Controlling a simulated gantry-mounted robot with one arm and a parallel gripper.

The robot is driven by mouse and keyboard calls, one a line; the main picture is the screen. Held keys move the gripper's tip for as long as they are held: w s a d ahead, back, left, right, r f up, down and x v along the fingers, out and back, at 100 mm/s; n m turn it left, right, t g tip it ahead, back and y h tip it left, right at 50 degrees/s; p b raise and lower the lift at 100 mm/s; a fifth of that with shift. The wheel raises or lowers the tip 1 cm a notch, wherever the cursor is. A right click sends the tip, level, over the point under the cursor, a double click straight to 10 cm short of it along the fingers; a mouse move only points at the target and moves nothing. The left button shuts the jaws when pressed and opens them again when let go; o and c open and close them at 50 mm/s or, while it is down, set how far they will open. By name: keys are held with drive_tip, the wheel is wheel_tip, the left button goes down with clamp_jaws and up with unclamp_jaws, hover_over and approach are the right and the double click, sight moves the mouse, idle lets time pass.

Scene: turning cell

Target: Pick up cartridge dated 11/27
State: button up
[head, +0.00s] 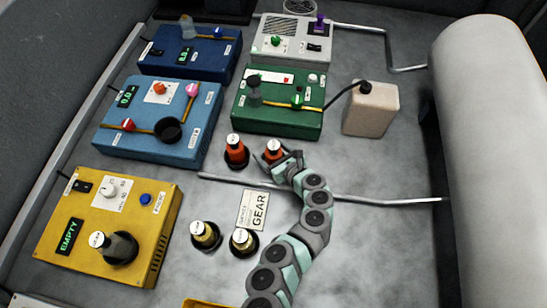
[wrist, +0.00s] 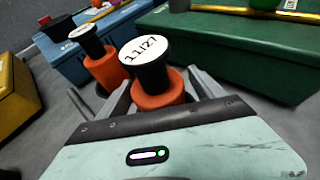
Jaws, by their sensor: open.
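The cartridge dated 11/27 (wrist: 151,76) has an orange body and a black top with a white label. It stands upright between the spread fingers of my open gripper (wrist: 162,94) in the wrist view. Whether the fingers touch it I cannot tell. In the head view it is the right orange cartridge (head: 273,153), partly hidden by my gripper (head: 285,160). A second orange cartridge (head: 236,152) stands just to its left; it also shows in the wrist view (wrist: 104,70), its label not readable.
Two gold cartridges (head: 205,235) stand in dark holders near a GEAR sign (head: 254,210). A green box (head: 277,118) lies just behind. Blue boxes (head: 172,145) and a yellow box (head: 155,225) reading EMPTY are left. A rod (head: 385,199) and beige canister (head: 369,120) are right.

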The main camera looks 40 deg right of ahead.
drive_tip(key=shift+w+d+f, duration=0.1)
drive_tip(key=shift+w+f, duration=0.05)
drive_tip(key=shift+w, duration=0.2)
drive_tip(key=shift+c, duration=0.4)
clamp_jaws()
